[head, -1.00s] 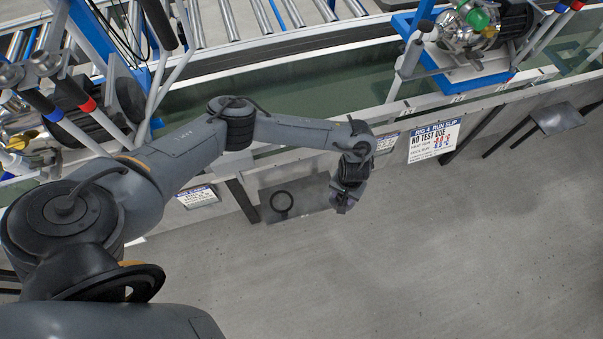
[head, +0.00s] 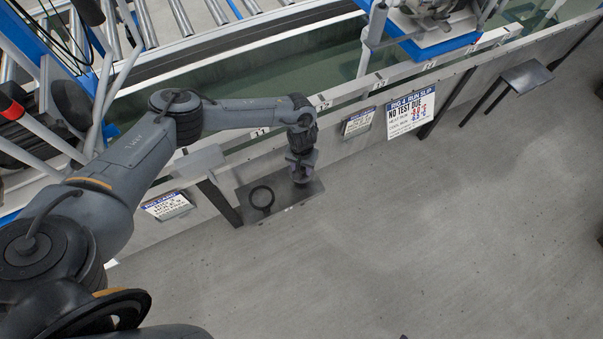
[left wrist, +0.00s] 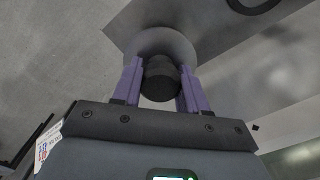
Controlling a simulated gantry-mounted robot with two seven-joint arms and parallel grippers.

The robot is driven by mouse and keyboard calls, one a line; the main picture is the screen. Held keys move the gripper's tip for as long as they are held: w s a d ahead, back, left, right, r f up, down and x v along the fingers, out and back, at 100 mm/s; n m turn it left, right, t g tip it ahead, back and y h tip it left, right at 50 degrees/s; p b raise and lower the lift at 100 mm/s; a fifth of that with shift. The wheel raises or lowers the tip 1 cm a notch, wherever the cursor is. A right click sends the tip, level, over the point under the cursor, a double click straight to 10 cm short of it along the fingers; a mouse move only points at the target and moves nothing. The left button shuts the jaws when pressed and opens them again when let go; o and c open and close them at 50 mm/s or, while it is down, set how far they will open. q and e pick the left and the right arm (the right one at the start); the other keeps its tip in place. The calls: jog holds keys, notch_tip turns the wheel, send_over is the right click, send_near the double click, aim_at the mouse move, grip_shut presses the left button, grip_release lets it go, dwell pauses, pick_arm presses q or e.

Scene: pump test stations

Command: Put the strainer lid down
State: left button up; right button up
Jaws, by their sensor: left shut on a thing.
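My left gripper (head: 301,170) is at the front of the rig, over the right part of a small grey shelf plate (head: 236,211). In the left wrist view its purple fingers (left wrist: 160,84) are shut on the dark knob of the strainer lid. The lid (left wrist: 150,43) shows there as a pale grey disc beyond the fingertips. In the head view the lid is small and mostly hidden by the gripper; I cannot tell whether it touches the plate. My right gripper is not in view.
A black ring (head: 261,198) lies on the shelf plate, left of my gripper. A rig card (head: 167,205) and a run slip (head: 411,108) hang on the bench front. Another small shelf (head: 527,75) juts out at right. The floor in front is clear.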

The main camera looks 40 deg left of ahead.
pick_arm(q)
jog(key=shift+f+b, duration=1.25)
jog(key=shift+f, duration=0.85)
jog(key=o, duration=1.2)
jog(key=shift+f, duration=0.1)
jog(key=shift+c, duration=0.2)
